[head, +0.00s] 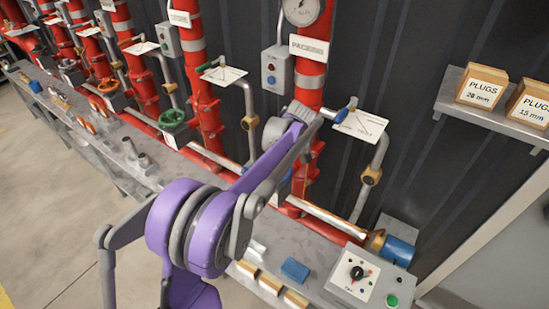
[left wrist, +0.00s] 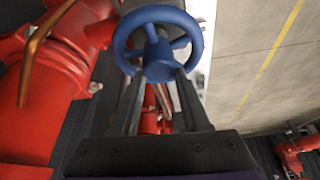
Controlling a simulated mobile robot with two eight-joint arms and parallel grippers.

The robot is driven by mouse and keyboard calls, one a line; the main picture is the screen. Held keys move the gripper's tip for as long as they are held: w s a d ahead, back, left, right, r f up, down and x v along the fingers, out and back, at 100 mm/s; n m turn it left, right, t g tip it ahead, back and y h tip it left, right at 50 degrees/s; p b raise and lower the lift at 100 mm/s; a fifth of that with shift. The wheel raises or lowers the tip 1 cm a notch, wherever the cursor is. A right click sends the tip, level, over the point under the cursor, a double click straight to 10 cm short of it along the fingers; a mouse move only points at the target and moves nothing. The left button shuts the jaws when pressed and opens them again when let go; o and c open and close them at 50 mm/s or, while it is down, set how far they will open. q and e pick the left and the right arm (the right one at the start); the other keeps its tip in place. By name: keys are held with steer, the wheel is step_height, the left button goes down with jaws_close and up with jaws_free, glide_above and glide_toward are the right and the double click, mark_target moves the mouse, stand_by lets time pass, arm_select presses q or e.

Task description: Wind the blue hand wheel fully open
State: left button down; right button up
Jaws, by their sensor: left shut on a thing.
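The blue hand wheel (left wrist: 158,58) shows at the top of the left wrist view, with its round rim, spokes and hub facing the camera. The two dark fingers of my left gripper (left wrist: 158,79) reach up to the wheel's lower side and are shut on it. Which part of the rim or spokes they press is hard to see. In the head view my purple arm crosses in front of a red riser pipe (head: 308,83) and hides the wheel and the gripper's fingertips. My right gripper is in neither view.
A grey bench (head: 262,232) carries a blue block (head: 295,269) and a control box (head: 357,279) with a black knob and green button. A green hand wheel (head: 172,119) sits on another riser to the left. A shelf (head: 497,122) holds plug boxes. Bare floor lies at lower left.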

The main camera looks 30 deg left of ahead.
arm_select(q)
steer(key=shift+s+n+g, duration=0.1)
steer(key=shift+n+g, duration=0.4)
steer(key=shift+n, duration=0.9)
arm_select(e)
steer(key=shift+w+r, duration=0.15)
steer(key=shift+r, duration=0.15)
arm_select(q)
steer(key=n+g+p, duration=0.1)
steer(key=n, duration=0.2)
steer(key=shift+r+n, duration=0.1)
steer(key=shift+n, duration=0.2)
steer(key=n+g, duration=0.1)
steer(key=n, duration=0.1)
steer(key=n+h, duration=0.1)
steer(key=n, duration=0.1)
steer(key=shift+s+d+g+p, duration=0.1)
steer(key=shift+s+g+p, duration=0.05)
steer(key=shift+g+p, duration=0.25)
steer(key=shift+c, duration=1.1)
jaws_free()
steer(key=shift+s, duration=0.1)
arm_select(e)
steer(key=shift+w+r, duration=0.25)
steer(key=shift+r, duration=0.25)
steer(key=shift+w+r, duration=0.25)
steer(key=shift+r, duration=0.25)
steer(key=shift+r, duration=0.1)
